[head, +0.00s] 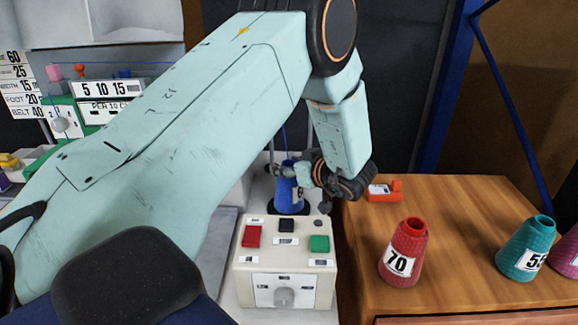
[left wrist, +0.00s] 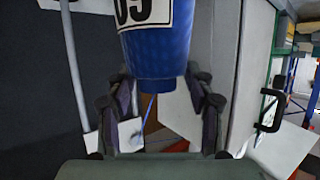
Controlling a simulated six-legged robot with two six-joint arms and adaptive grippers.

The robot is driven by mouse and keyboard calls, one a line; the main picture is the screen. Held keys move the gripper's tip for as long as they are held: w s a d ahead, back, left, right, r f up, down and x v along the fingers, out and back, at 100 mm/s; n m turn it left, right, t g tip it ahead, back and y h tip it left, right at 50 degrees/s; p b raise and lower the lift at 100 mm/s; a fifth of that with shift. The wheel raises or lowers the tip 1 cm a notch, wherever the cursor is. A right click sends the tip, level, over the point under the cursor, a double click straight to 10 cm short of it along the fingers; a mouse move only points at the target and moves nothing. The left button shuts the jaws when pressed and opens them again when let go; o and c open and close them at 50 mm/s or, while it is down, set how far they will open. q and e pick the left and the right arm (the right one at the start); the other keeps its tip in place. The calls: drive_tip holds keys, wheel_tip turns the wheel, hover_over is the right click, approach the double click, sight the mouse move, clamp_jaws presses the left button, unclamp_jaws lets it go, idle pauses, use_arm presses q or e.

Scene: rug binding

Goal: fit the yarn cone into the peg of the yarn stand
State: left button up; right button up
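The blue yarn cone (head: 287,193) stands upright, or nearly so, behind the control box in the head view. A dark round base (head: 289,208) shows under it, perhaps part of the yarn stand; any peg is hidden. My left gripper (head: 297,174) is at the cone's upper part. In the left wrist view the blue cone (left wrist: 158,55), with a partly cut-off white number label, has its narrow end between the fingertips of my left gripper (left wrist: 160,82). The fingertips appear to touch its sides. A thin blue thread hangs from that end. My right gripper is not in view.
A control box (head: 284,262) with red, black and green buttons stands in front of the cone. On the wooden table (head: 450,210) at right are a red cone (head: 404,254), a teal cone (head: 525,248), a magenta cone (head: 567,254) and an orange-red item (head: 384,191).

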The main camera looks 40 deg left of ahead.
use_arm(q)
drive_tip(key=shift+o, duration=1.3)
drive_tip(key=shift+s+d+r, duration=0.1)
drive_tip(key=shift+w, duration=0.2)
drive_tip(key=p+v, duration=0.2)
drive_tip(key=v, duration=1)
drive_tip(key=shift+s, duration=0.15)
drive_tip(key=shift+d, duration=0.1)
